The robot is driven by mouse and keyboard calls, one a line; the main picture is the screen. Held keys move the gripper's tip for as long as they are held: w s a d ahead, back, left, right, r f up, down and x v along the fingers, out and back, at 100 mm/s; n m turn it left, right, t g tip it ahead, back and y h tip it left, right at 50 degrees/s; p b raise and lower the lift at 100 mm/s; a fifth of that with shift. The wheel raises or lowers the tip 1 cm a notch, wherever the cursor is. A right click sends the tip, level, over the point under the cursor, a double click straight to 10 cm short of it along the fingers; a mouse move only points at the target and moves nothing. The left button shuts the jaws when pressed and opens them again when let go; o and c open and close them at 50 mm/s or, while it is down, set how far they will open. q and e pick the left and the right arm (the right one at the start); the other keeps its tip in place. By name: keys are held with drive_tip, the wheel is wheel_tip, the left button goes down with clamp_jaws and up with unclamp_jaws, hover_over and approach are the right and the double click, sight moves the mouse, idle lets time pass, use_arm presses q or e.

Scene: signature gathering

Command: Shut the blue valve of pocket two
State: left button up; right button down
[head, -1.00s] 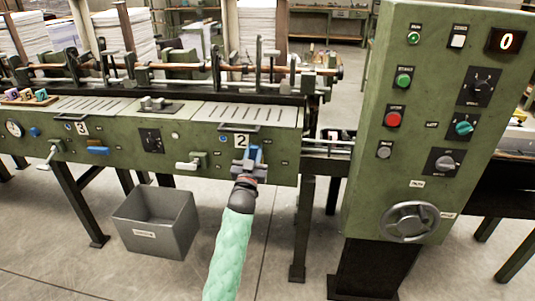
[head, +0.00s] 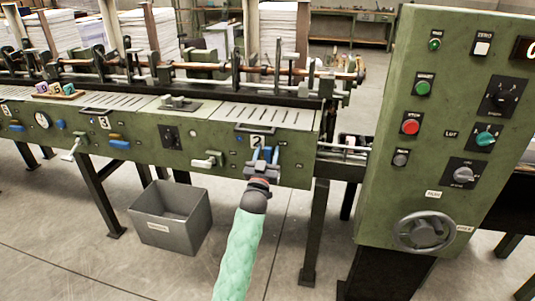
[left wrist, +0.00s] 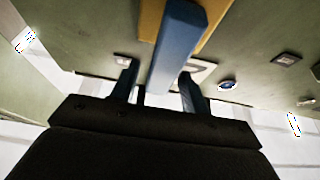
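The pocket two panel carries a white "2" label (head: 257,141) on the green machine front in the head view. Just under it my left gripper (head: 265,157) is at the blue valve, which its fingers partly hide. In the left wrist view the blue valve lever (left wrist: 175,45) runs between the two fingers of the left gripper (left wrist: 158,85), with a yellow part behind it. The fingers stand apart, with a visible gap on the left side of the lever. My right gripper is not in view.
A grey bin (head: 170,218) stands on the floor, left of my left arm. A white-handled lever (head: 207,160) is left of the valve. The green control cabinet (head: 390,190) with a handwheel (head: 427,231) stands at right. Pocket three (head: 104,123) is further left.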

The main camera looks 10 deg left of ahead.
use_arm(q)
drive_tip(key=shift+s, duration=0.1)
drive_tip(key=v, duration=0.7)
drive_tip(key=shift+s+f+b, duration=0.2)
drive_tip(key=shift+s+b, duration=0.1)
drive_tip(key=shift+b, duration=0.05)
